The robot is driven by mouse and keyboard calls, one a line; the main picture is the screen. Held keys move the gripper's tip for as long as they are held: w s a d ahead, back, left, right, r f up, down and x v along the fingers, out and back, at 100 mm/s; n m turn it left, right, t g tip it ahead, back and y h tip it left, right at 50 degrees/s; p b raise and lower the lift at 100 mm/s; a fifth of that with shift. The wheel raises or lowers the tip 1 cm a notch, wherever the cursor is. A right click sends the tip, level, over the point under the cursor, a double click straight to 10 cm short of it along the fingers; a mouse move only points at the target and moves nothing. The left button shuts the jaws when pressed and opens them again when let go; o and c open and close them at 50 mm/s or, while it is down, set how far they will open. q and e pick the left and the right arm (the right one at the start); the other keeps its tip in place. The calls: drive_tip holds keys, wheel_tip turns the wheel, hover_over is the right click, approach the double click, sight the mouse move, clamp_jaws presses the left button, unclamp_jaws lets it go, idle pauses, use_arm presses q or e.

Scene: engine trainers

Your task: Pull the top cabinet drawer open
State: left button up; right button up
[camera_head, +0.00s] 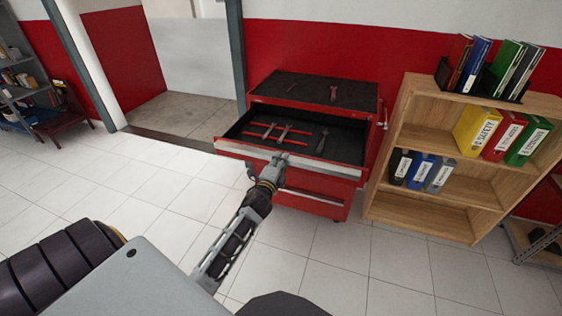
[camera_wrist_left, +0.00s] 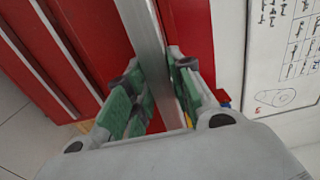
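The red tool cabinet (camera_head: 312,91) stands against the red wall with a black top. Its top drawer (camera_head: 343,148) is pulled well out, showing a dark lined inside with several tools. A silver handle strip (camera_head: 310,167) runs along the drawer's front. My left gripper (camera_head: 277,160) is at this strip, near the middle of the drawer front. In the left wrist view, the gripper's green-padded fingers (camera_wrist_left: 162,84) stand apart on either side of the silver strip (camera_wrist_left: 152,45). The right finger is close to the strip; red shows between the left finger and the strip. My right gripper is not in view.
A wooden shelf (camera_head: 410,116) with several binders stands close to the cabinet's right. A doorway opening (camera_head: 185,115) is left of the cabinet, and a grey shelf rack (camera_head: 20,80) is at far left. White tiled floor (camera_head: 130,190) in front is clear.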

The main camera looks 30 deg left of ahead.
use_arm(q)
drive_tip(key=o, duration=0.3)
drive_tip(key=shift+f, duration=0.35)
drive_tip(key=shift+w, duration=0.1)
drive_tip(key=shift+r, duration=0.1)
drive_tip(key=shift+r, duration=0.1)
drive_tip(key=shift+s, duration=0.2)
drive_tip(key=v, duration=1.1)
drive_tip(key=shift+s, duration=0.3)
